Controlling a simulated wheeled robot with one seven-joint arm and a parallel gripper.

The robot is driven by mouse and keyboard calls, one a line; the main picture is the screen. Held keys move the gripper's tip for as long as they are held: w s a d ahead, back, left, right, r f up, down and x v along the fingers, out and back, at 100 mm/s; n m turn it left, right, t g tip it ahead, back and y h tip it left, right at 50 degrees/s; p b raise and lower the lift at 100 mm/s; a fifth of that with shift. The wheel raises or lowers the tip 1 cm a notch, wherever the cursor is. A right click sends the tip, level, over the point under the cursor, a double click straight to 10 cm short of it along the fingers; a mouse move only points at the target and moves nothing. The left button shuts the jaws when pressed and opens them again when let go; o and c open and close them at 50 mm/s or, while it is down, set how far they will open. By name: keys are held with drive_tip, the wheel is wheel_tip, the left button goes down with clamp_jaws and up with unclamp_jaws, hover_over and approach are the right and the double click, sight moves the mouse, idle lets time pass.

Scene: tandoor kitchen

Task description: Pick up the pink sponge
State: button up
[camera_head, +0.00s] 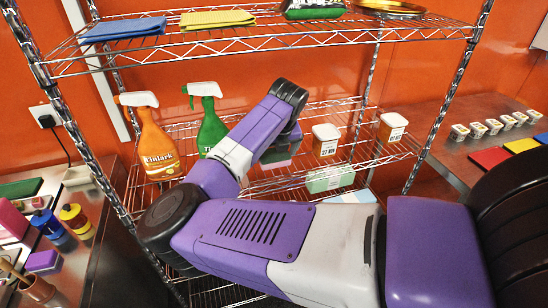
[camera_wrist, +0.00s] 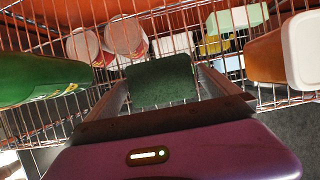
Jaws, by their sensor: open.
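A block with a dark green face (camera_wrist: 162,82) lies between the two fingers of my gripper (camera_wrist: 163,76) in the wrist view. In the head view a small block with green and pinkish parts (camera_head: 278,158) shows just below the end of my arm, on the wire rack; it looks like the pink sponge with a green pad. My gripper is open, with one finger on either side of the block. I cannot tell whether either finger touches it. My arm hides part of the block in the head view.
On the middle wire shelf, an orange spray bottle (camera_head: 157,145) and a green spray bottle (camera_head: 211,125) stand left, and lidded tubs (camera_head: 326,140) stand right. Folded cloths (camera_head: 217,19) lie on the upper shelf. A pink object (camera_head: 12,222) sits on the left counter.

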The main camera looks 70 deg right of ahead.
sight(273, 151)
drive_tip(key=c, duration=1.1)
drive_tip(key=shift+c, duration=0.2)
drive_tip(key=shift+r, duration=0.15)
drive_tip(key=shift+r+b, duration=0.3)
drive_tip(key=shift+r, duration=0.3)
wheel_tip(273, 151, up, 2)
drive_tip(key=shift+r+b, duration=0.1)
drive_tip(key=shift+b, duration=0.25)
drive_tip(key=s+a+b, duration=0.3)
drive_tip(key=s+a, duration=0.8)
drive_tip(key=a, duration=0.2)
drive_tip(key=shift+s+a, duration=0.35)
drive_tip(key=shift+s, duration=0.05)
